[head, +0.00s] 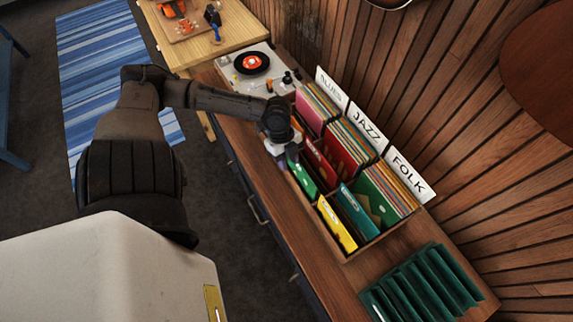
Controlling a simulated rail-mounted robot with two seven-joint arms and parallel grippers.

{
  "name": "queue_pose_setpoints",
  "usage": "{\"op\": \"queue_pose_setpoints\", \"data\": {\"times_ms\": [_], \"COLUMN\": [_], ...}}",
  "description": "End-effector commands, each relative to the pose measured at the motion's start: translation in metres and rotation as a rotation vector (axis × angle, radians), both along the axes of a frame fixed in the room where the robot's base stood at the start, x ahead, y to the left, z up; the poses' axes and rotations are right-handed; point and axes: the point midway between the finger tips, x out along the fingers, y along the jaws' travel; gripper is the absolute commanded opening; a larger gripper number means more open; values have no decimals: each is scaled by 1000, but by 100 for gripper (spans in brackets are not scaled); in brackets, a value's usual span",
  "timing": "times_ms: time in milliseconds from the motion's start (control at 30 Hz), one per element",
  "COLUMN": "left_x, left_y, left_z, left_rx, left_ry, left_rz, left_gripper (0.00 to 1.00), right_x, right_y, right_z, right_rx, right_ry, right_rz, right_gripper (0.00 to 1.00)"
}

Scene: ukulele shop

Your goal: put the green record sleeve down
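A green record sleeve (302,179) stands in the front compartment nearest the turntable of the wooden record crate (347,257). My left gripper (288,155) is right at the upper end of this sleeve, pointing down. The fingertips are small and partly hidden by the wrist, so I cannot tell whether they grip the sleeve or are apart from it. My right gripper is out of view.
Signs for BLUES (331,88), JAZZ (368,126) and FOLK (409,175) stand behind packed sleeves. A red (320,163), a teal (355,212) and a yellow sleeve (337,223) stand in front. A turntable (240,76) and a green slotted rack (422,285) flank the crate.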

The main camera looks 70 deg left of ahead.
Motion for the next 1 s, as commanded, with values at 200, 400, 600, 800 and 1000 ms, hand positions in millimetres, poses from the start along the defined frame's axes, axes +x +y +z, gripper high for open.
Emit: {"op": "queue_pose_setpoints", "data": {"times_ms": [200,400,600,800,1000], "left_x": [-46,-64,-70,-73,-74], "left_y": [-79,-140,-175,-188,-190], "left_z": [-50,-55,-40,-28,-24], "left_rx": [32,66,82,88,91], "left_ry": [25,5,-14,-20,-22], "left_rz": [238,551,860,1049,1105], "left_gripper": [31,31,31,31,31], "right_x": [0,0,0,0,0], "right_y": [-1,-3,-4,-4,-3], "right_z": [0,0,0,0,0], "right_rx": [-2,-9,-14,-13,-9], "right_ry": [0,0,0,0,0], "right_rz": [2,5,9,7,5], "right_gripper": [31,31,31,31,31]}}
